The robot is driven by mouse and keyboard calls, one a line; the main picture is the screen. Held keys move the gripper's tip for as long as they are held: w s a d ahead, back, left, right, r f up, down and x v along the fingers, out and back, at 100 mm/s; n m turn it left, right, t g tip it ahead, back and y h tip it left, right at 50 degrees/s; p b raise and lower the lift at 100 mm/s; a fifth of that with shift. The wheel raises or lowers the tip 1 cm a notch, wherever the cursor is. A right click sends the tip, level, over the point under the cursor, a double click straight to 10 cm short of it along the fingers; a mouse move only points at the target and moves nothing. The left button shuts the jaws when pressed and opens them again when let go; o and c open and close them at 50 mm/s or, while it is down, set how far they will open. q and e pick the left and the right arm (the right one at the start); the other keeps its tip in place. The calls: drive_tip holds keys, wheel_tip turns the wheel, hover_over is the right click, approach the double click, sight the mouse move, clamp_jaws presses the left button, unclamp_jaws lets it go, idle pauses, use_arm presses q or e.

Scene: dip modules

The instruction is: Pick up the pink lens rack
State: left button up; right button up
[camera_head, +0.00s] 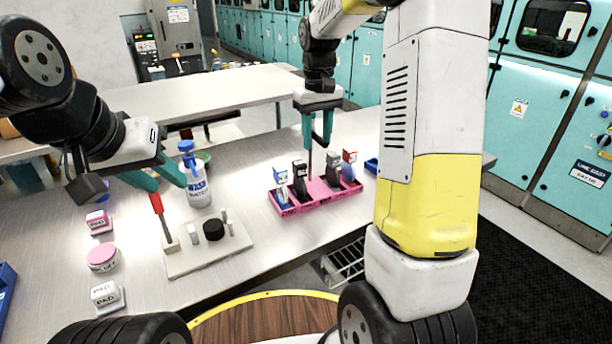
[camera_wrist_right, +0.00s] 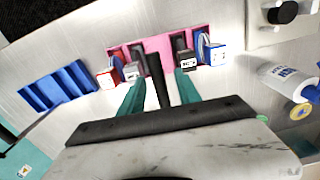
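The pink lens rack (camera_head: 322,203) stands on the table right of centre in the head view, with several small labelled lens pieces in it and a slim upright post in the middle. In the right wrist view the rack (camera_wrist_right: 158,44) lies ahead of the fingers. My right gripper (camera_head: 318,144) is above the rack, pointing down, with its teal fingers apart. In the right wrist view the dark post (camera_wrist_right: 152,92) shows between the fingers, with gaps at both sides. My left gripper (camera_head: 160,181) is open above a red-handled tool (camera_head: 157,203) on a pale board, away from the rack.
The pale board (camera_head: 190,262) carries small posts and a black cylinder (camera_head: 214,230). A blue-capped wash bottle (camera_head: 198,185) stands behind it. Pink and white pad pieces (camera_head: 103,257) stand at left. A blue rack (camera_wrist_right: 58,88) lies beside the pink one. Table between board and rack is clear.

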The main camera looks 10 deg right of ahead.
drive_tip(key=shift+f, duration=0.4)
drive_tip(key=shift+c, duration=0.2)
clamp_jaws()
drive_tip(key=shift+r, duration=0.1)
idle(0.9)
